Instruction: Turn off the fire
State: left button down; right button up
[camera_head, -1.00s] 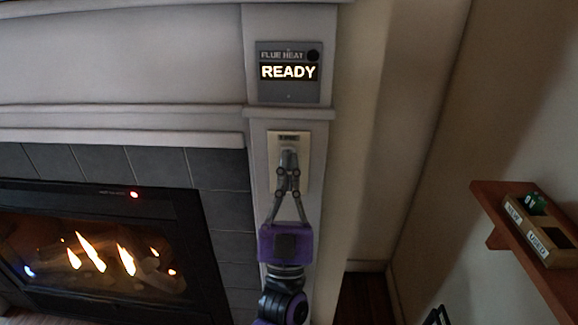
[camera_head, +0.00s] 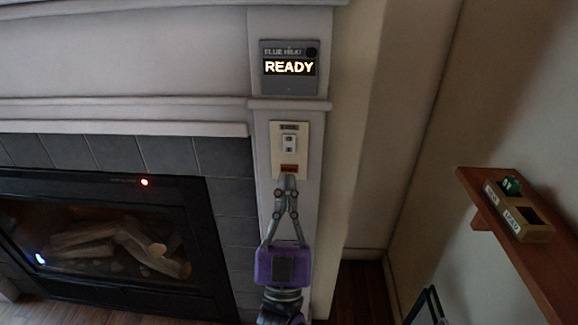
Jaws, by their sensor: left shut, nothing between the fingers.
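The fireplace (camera_head: 110,250) is at the lower left behind glass. Its logs (camera_head: 125,243) show no orange flames; a small blue glow (camera_head: 40,259) remains at the left. A red light (camera_head: 144,182) is lit on its top frame. A cream switch plate (camera_head: 303,155) with a white rocker switch (camera_head: 289,143) is on the grey column, with a reddish-brown patch showing below the rocker. My left gripper (camera_head: 287,180) is shut and empty, its fingertips just below the rocker at the plate's lower edge. I cannot tell whether they touch the plate. My right gripper is not in view.
A grey panel (camera_head: 290,84) reading "READY" is above the switch. The mantel (camera_head: 120,110) runs left. A wooden shelf (camera_head: 520,245) on the right wall holds a box (camera_head: 520,222) with a green item. A dark frame stands at the bottom right.

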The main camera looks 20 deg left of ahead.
pick_arm(q)
jog(key=v, duration=0.5)
jog(key=shift+s+r+b, duration=0.15)
jog(key=shift+s+b, duration=0.05)
jog(key=shift+b, duration=0.15)
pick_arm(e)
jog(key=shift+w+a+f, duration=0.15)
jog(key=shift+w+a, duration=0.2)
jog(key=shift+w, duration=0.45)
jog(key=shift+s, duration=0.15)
